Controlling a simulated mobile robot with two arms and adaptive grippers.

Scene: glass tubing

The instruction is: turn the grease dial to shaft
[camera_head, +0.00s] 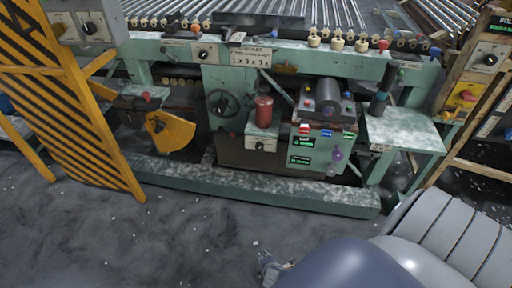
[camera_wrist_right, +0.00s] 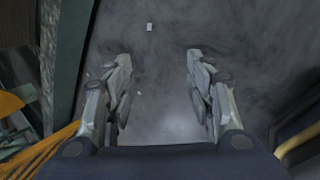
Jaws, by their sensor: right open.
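A small pale box with a dark dial (camera_head: 261,145) sits directly under a red canister (camera_head: 263,111) on the front of the green machine. It looks like the grease dial, but its labels and setting are too small to read. My right gripper (camera_head: 267,263) is low over the grey floor at the bottom of the head view, well short of the machine and partly hidden by my arm. In the right wrist view the right gripper (camera_wrist_right: 158,62) has its two fingers wide apart with only floor between them. My left gripper is not in view.
Other black dials show on the machine's upper panel (camera_head: 203,54), a box at upper left (camera_head: 89,28) and the right-hand panel (camera_head: 490,59). A low green beam (camera_head: 250,190) runs along the machine's foot. A striped yellow guard (camera_head: 75,100) stands left. The floor in front is clear.

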